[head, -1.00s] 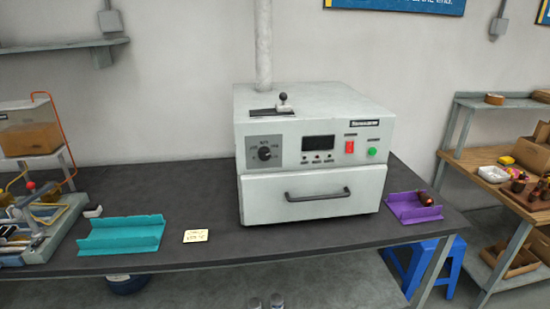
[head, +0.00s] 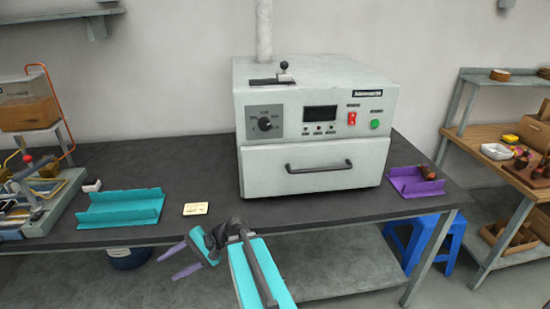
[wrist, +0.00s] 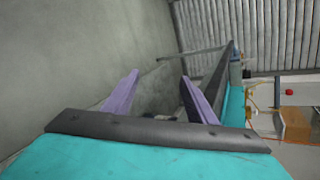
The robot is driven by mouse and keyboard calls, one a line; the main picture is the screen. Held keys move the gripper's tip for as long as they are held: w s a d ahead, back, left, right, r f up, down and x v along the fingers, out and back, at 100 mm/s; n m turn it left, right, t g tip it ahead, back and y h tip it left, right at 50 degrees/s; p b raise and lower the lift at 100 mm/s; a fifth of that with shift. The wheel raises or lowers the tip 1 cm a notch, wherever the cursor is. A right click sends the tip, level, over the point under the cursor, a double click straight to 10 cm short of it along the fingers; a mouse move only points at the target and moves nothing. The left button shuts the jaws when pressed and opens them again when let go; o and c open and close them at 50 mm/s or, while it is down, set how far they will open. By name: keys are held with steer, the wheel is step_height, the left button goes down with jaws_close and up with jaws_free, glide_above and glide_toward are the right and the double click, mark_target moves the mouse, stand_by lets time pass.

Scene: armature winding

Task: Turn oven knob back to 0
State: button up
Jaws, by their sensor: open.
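The oven (head: 312,185) is a white box on the dark table, with its drawer shut. Its round black knob (head: 265,124) sits on a grey dial plate (head: 277,112) at the left of the front panel. The marks around the knob are too small to read. My gripper (head: 176,259) is in the head view at the lower middle, in front of the table edge, left of and well below the knob. Its two purple fingers are apart and empty. In the wrist view the fingers (wrist: 160,100) are also spread, with nothing between them.
A blue stool (head: 440,240) stands under the table's right end. The oven front is unobstructed.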

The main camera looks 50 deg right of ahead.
steer(key=d+r+t, duration=0.1)
steer(key=d+r, duration=0.1)
steer(key=r, duration=0.1)
steer(key=w+d+r+m+t, duration=0.1)
steer(key=d+r, duration=0.2)
steer(key=d+r+t+b, duration=0.1)
steer(key=d+r, duration=0.2)
steer(key=shift+w+r, duration=0.1)
steer(key=shift+w, duration=0.3)
steer(key=m+t+h+b, duration=0.4)
steer(key=t+h+b, duration=0.1)
steer(key=t+h, duration=0.35)
glide_toward(268, 126)
steer(key=s, duration=0.5)
steer(key=shift+s+d+r, duration=0.1)
steer(key=shift+s+d, duration=0.1)
steer(key=shift+d, duration=0.05)
steer(key=shift+w, duration=0.2)
steer(key=shift+w+a+p, duration=0.2)
steer(key=shift+w+p, duration=0.2)
steer(key=shift+w, duration=1.85)
steer(key=shift+w+a+p, duration=0.2)
steer(key=shift+w+p, duration=0.15)
steer(key=shift+w, duration=1.9)
steer(key=shift+w+a+p, duration=0.2)
steer(key=shift+w+p, duration=0.2)
steer(key=shift+w, duration=1.85)
